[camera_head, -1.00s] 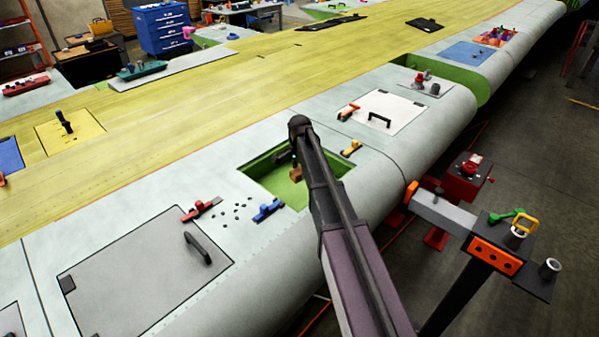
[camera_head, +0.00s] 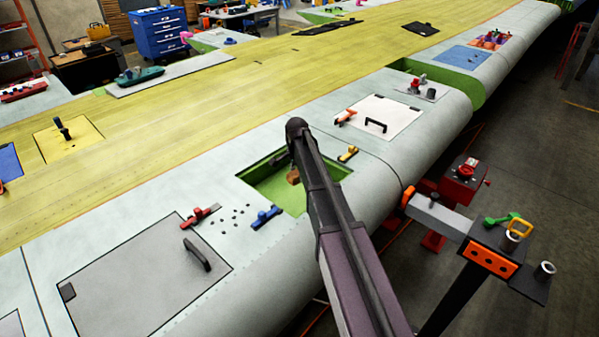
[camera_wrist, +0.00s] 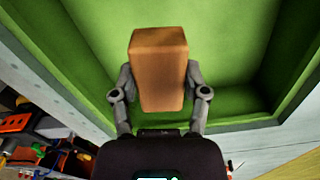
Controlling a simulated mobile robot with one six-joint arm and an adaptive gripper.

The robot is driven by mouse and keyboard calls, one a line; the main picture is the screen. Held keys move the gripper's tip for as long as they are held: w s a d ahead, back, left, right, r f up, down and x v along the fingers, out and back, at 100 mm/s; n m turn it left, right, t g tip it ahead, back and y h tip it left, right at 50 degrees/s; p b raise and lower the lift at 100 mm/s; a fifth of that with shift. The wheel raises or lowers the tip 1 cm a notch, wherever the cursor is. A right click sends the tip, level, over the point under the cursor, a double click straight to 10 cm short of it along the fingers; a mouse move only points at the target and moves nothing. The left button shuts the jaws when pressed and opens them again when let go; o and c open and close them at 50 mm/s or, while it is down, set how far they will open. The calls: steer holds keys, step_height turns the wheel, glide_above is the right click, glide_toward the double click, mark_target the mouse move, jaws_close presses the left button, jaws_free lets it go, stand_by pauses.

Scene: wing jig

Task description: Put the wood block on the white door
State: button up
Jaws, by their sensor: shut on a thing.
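The wood block (camera_wrist: 159,68) is between the two fingers of my gripper (camera_wrist: 160,85), which is shut on it, in the wrist view. In the head view a small part of the block (camera_head: 293,176) shows beside my arm, over the green recess (camera_head: 268,197) in the wing. My arm hides most of the gripper there. The white door (camera_head: 388,120) lies flat on the wing, beyond the recess and to the right of my arm. It has a black handle (camera_head: 376,125), and its surface is otherwise mostly bare.
A yellow-and-black clamp (camera_head: 348,154) lies between the recess and the white door. An orange-handled tool (camera_head: 345,117) sits at the door's left edge. A blue clamp (camera_head: 265,216) and a red clamp (camera_head: 199,217) lie near the recess. A grey door (camera_head: 140,277) is at the lower left.

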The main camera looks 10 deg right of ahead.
steer(key=s+a+r+p, duration=0.1)
steer(key=a+r+p, duration=0.1)
steer(key=a, duration=0.3)
steer(key=s+a+r+p, duration=0.1)
steer(key=a+r+p, duration=0.1)
steer(key=a, duration=0.3)
steer(key=s+a+r+p, duration=0.1)
steer(key=a+r+p, duration=0.1)
steer(key=a, duration=0.2)
steer(key=shift+a+r, duration=0.15)
steer(key=shift+a, duration=0.6)
steer(key=shift+s, duration=0.1)
